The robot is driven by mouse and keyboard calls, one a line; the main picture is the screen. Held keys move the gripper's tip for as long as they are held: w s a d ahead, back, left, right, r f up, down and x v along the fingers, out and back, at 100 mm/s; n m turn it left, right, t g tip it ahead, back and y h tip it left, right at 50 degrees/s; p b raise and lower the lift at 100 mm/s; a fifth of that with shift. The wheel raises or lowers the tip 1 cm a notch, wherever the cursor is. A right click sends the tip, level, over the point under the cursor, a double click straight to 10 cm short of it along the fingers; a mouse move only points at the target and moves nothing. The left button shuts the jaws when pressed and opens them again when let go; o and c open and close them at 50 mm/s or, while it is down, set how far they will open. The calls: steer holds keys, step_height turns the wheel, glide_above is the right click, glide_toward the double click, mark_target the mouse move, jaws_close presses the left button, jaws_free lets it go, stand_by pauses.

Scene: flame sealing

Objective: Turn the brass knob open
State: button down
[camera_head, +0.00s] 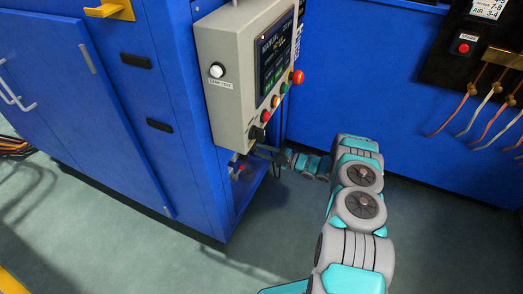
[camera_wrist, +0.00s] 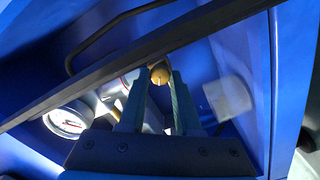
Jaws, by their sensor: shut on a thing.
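The brass knob (camera_wrist: 160,75) is a small round yellow piece in the upper middle of the wrist view. My gripper (camera_wrist: 161,80) has its two fingers on either side of it and is shut on it. Part of the knob is hidden between the fingers. In the head view my gripper (camera_head: 264,151) reaches in at the blue cabinet's corner, just below the grey control box. The knob cannot be made out there.
A dark bar (camera_wrist: 95,88) crosses the wrist view in front of the fingers. A round gauge (camera_wrist: 68,120) and a pale blurred part (camera_wrist: 228,98) flank the gripper. The grey control box (camera_head: 228,75) hangs close above my gripper. The floor (camera_head: 110,225) in front is clear.

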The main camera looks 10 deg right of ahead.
steer(key=n+p, duration=0.1)
steer(key=n, duration=0.4)
steer(key=shift+a, duration=0.1)
stand_by(0.5)
steer(key=c, duration=0.6)
jaws_free()
steer(key=v, duration=0.8)
